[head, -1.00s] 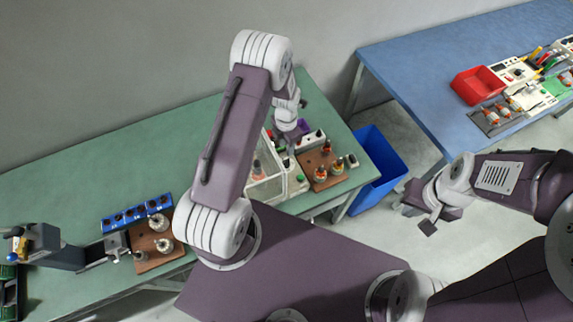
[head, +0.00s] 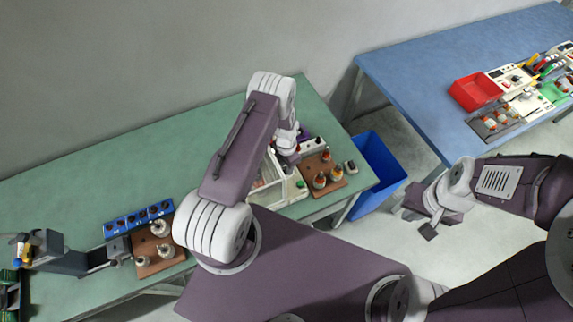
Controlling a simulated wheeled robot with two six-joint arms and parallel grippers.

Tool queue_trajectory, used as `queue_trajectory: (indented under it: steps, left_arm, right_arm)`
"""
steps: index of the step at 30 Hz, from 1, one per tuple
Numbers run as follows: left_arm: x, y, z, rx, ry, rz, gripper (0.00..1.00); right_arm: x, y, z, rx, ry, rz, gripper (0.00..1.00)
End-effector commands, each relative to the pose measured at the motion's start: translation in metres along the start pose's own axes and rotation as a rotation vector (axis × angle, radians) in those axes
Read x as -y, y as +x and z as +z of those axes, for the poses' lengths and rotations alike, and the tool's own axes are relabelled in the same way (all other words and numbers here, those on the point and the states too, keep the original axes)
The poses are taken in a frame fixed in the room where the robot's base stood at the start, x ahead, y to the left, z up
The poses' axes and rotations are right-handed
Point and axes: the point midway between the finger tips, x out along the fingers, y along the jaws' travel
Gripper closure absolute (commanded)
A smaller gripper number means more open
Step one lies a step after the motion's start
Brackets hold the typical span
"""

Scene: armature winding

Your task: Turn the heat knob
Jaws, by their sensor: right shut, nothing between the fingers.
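A pale machine (head: 292,190) with a clear-sided box and a green button stands near the right end of the green bench. A low white unit (head: 315,144) with small dark knobs sits behind it. I cannot tell which knob is the heat knob. My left gripper (head: 289,157) is low over the back of the machine, partly hidden by my own wrist. Its fingers are too small to read, and contact cannot be judged. My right gripper (head: 430,227) is shut and empty, over the floor between the benches.
A brown board (head: 335,184) with several wound armatures lies right of the machine. A blue bin (head: 378,175) stands beside the bench. Another brown board (head: 150,269) and a blue rack (head: 138,218) are at the left. The green bench's middle (head: 130,165) is clear.

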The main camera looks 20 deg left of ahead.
Motion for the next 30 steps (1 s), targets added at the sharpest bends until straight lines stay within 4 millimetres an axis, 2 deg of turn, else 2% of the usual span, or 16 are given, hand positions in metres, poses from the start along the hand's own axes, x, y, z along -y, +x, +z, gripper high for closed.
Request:
queue_trajectory:
  steps: [3, 6, 7, 19, 30]
  left_arm:
    - [0.0, 0.0, 0.0, 0.0, 0.0, 0.0, 0.69]
    - [0.0, 0.0, 0.0, 0.0, 0.0, 0.0, 0.97]
    - [0.0, 0.0, 0.0, 0.0, 0.0, 0.0, 1.0]
    - [0.0, 0.001, 0.001, 0.001, 0.05, 0.001, 1.0]
    - [0.002, 0.003, 0.0, 0.001, 0.319, 0.001, 1.0]
  right_arm:
    - [0.0, 0.0, 0.0, 0.0, 0.0, 0.0, 1.0]
    - [0.0, 0.0, 0.0, 0.0, 0.0, 0.0, 1.0]
    - [0.0, 0.0, 0.0, 0.0, 0.0, 0.0, 1.0]
    - [0.0, 0.007, 0.001, 0.0, 0.0, 0.0, 1.0]
    - [-0.001, 0.031, 0.003, 0.0, 0.0, 0.0, 1.0]
